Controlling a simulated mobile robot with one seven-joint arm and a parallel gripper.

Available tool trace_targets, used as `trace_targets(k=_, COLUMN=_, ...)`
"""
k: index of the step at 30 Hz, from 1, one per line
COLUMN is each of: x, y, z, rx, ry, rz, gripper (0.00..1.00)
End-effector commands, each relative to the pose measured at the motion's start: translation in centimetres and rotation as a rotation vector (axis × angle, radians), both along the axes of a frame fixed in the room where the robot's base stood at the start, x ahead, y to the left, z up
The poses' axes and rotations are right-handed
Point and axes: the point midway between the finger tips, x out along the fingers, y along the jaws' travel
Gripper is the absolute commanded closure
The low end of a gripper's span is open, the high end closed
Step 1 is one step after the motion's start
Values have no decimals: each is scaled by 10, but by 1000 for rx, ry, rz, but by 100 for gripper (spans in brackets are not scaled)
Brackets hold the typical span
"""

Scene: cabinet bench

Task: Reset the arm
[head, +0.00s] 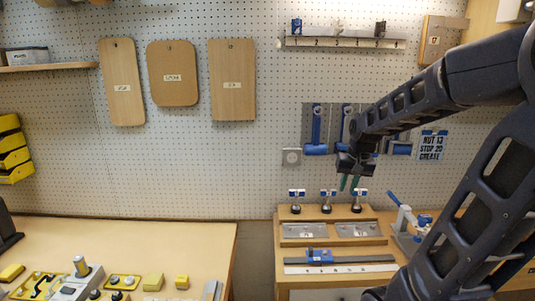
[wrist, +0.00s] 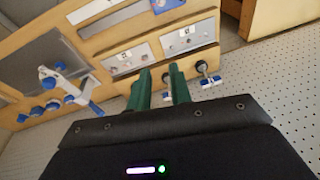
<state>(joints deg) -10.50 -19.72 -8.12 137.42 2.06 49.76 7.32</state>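My arm comes in from the right side of the head view, bent high over the right bench. My gripper (head: 349,184) hangs in front of the pegboard, above the wooden fixture (head: 330,241) with its black-and-blue knobs. Its two green fingers point downward there. In the wrist view, my gripper (wrist: 160,88) shows its green fingers apart with a gap between them and nothing held. The fixture's metal plates (wrist: 127,60) lie beyond the fingertips in that view.
A blue-handled toggle clamp (head: 403,214) stands right of the fixture; it also shows in the wrist view (wrist: 68,88). Blue-handled tools (head: 316,130) hang behind my gripper. A shelf rail (head: 345,43) is higher up. The left bench (head: 130,240) holds several small parts.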

Motion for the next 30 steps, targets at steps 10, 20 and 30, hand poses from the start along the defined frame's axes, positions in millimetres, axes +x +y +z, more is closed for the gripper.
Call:
trace_targets(k=10, x=-72, y=-12, z=33, rx=-45, ry=-113, rz=49, gripper=79)
trace_targets(k=20, x=-121, y=-17, z=43, rx=-106, ry=-183, rz=78, gripper=79)
trace_targets(k=30, x=-128, y=-17, z=44, rx=-117, ry=-192, rz=83, gripper=79)
